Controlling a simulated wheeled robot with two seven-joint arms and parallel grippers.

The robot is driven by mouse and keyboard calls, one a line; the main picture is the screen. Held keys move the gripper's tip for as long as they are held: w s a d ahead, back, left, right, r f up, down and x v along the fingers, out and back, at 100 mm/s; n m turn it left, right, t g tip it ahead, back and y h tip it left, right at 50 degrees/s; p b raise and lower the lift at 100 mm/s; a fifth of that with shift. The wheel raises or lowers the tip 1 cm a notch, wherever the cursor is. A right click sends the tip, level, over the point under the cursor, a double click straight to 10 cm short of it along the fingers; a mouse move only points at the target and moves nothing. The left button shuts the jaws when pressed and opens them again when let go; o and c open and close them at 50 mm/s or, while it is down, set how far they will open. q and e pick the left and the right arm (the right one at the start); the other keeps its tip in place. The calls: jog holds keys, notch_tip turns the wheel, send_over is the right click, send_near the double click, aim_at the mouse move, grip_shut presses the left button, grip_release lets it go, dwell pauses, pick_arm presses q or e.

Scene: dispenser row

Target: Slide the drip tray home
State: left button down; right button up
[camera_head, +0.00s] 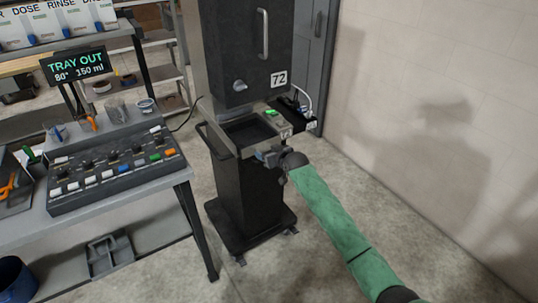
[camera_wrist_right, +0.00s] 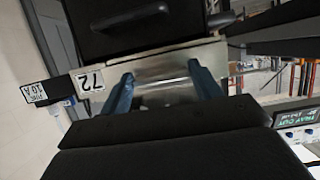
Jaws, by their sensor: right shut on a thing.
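The drip tray (camera_head: 250,132) is a dark, shallow tray with a grey metal rim. It juts out from the front of the black dispenser (camera_head: 240,50) labelled 72. My right gripper (camera_head: 269,156) is at the tray's front edge. In the right wrist view, its two blue fingers (camera_wrist_right: 163,88) stand on either side of a grey metal front piece and are shut on it. The fingers hide part of that front. My left gripper is not in view. A display (camera_head: 75,65) reads TRAY OUT, 80°, 150 ml.
A bench with a button panel (camera_head: 115,170) stands to the left. A small box with a cable (camera_head: 308,124) is right of the tray; its fuse label (camera_wrist_right: 34,93) shows in the right wrist view. The floor on the right is clear up to the wall.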

jog(key=shift+w+a+b, duration=0.3)
jog(key=shift+w+a, duration=0.05)
jog(key=shift+w, duration=0.15)
jog(key=shift+w+a, duration=0.25)
jog(key=shift+w, duration=0.15)
jog(key=o, duration=1.5)
jog(key=shift+c, duration=0.2)
